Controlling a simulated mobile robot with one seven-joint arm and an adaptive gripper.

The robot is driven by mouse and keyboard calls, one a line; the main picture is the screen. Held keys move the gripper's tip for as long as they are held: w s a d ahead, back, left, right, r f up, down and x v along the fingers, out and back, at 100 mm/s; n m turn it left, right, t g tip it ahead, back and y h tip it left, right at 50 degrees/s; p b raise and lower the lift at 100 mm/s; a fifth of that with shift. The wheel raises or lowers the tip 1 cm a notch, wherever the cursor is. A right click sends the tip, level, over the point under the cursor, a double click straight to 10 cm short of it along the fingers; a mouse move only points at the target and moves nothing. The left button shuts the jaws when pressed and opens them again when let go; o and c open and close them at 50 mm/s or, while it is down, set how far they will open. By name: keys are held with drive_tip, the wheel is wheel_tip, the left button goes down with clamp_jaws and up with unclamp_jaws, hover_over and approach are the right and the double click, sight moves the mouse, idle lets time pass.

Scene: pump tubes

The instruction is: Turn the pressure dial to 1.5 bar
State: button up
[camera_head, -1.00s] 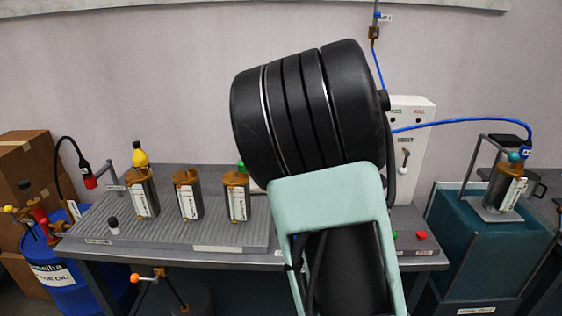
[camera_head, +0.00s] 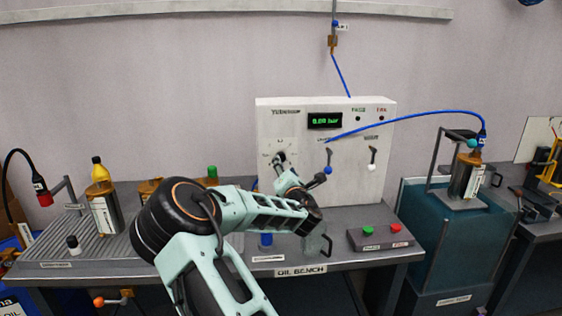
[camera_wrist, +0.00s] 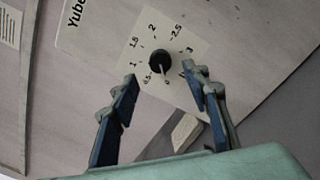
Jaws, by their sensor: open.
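The dial sits on the white panel box (camera_head: 345,180), whose green display (camera_head: 325,121) reads about 0.00 bar.
A blue hose (camera_head: 420,114) arches from the panel to the right. A button box (camera_head: 380,237) stands on the bench below. Bottles (camera_head: 103,208) stand at left.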

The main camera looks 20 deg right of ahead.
sight(282, 159)
drive_tip(key=shift+x, duration=3.45)
drive_tip(key=shift+c, duration=0.2)
drive_tip(key=c, duration=1.1)
drive_tip(key=shift+m, duration=0.3)
